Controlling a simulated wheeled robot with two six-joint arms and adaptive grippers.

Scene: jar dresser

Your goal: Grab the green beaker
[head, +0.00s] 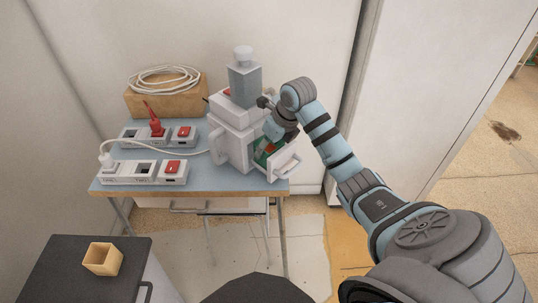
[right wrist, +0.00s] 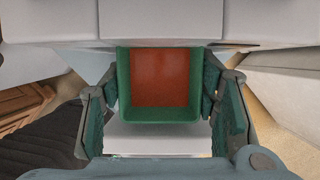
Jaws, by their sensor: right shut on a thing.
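The green beaker (right wrist: 160,114) is square, with a red-orange inside, and sits centred in the right wrist view. My right gripper (right wrist: 160,80) has a finger pad against each side of it and is shut on it. In the head view the beaker (head: 263,150) shows partly below my right gripper (head: 272,138), at the open white drawer (head: 285,167) of the small white dresser (head: 236,144). The gripper and drawer front hide part of it, and I cannot tell whether its base touches the drawer. My left gripper is not in view.
The dresser stands on a blue-topped table (head: 205,180), with a grey square jar (head: 245,83) on top. Power strips (head: 143,172), a cable and a cardboard box (head: 160,103) fill the left. A wooden cup (head: 102,258) stands on a dark cabinet (head: 60,270) in front.

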